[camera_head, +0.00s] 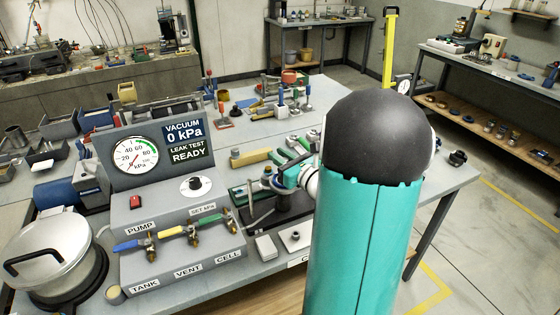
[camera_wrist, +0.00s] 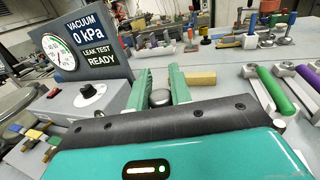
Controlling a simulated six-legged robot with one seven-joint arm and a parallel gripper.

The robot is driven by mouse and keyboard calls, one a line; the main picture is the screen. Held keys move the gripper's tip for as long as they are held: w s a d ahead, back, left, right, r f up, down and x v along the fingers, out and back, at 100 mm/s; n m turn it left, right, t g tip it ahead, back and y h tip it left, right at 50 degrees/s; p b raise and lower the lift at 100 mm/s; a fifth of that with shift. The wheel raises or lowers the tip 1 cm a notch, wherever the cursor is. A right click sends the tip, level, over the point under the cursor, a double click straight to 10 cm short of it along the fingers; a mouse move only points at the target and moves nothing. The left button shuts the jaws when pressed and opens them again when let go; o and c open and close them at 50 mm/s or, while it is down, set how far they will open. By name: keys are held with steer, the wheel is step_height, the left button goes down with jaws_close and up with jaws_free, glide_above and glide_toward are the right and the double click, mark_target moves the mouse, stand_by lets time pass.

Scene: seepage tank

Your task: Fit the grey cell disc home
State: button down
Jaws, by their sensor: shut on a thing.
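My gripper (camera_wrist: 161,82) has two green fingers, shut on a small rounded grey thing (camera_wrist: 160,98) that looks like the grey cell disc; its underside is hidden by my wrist. In the head view my gripper (camera_head: 284,174) is above a dark stand (camera_head: 268,212) on the bench, to the right of the control box. My arm hides part of this spot, and I cannot tell whether the disc touches anything below. The display (camera_head: 187,138) reads vacuum 0 kPa, leak test ready.
The control box (camera_head: 185,262) carries blue, yellow and green valve handles and a dial gauge (camera_head: 134,156). A lidded tank (camera_head: 48,245) stands at the left. A tan block (camera_head: 250,157), tools and clamps lie behind. Green and purple handled tools (camera_wrist: 275,90) lie at the right.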

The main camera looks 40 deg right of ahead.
steer(key=shift+r, duration=1.4)
